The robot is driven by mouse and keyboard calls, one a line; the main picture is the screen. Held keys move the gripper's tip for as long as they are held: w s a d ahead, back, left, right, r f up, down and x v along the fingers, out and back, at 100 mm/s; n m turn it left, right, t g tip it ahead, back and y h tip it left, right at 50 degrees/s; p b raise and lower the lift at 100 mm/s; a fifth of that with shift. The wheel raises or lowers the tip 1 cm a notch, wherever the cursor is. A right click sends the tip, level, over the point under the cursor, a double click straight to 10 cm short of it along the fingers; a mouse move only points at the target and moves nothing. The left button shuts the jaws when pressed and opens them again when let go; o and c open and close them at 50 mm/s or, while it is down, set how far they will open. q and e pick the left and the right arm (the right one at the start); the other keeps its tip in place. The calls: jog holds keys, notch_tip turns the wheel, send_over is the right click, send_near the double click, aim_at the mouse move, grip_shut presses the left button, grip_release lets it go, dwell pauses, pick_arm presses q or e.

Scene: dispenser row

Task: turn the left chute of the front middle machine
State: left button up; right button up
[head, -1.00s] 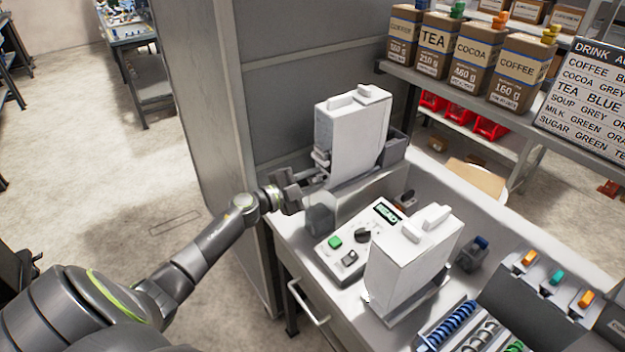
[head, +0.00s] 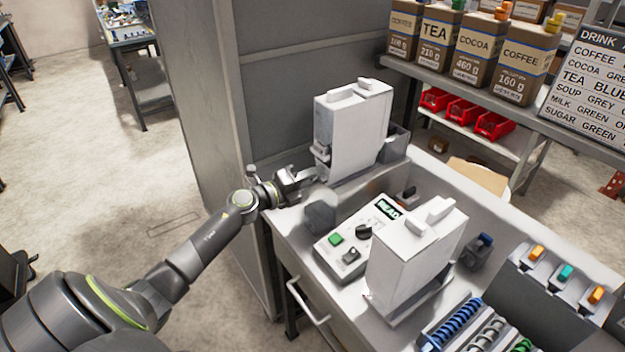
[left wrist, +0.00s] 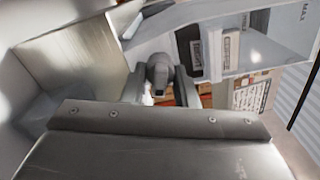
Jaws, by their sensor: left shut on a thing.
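A tall white machine (head: 352,128) stands at the back left of the counter. My left gripper (head: 313,177) is at its lower left side. In the left wrist view a grey spout-like chute (left wrist: 160,72) sits between the two fingers of my left gripper (left wrist: 158,92), which is shut on it. The chute's far end is hard to make out, and the gripper hides it in the head view. A second white machine (head: 412,255) stands nearer, at the right. My right gripper is not in view.
A control box (head: 350,240) with a green button and lit display lies between the white machines. A grey rounded piece (head: 320,217) stands close below my left gripper. Coil dispensers (head: 455,325) are at the front right. A grey partition (head: 205,130) rises behind my arm.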

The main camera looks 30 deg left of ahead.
pick_arm(q)
jog(key=shift+f+m+b, duration=0.15)
jog(key=shift+m+b, duration=0.2)
jog(key=shift+m, duration=0.65)
jog(key=o, duration=0.6)
jog(key=shift+o, duration=0.2)
jog(key=p+v, duration=0.3)
jog(key=v, duration=1.4)
jog(key=shift+s, duration=0.2)
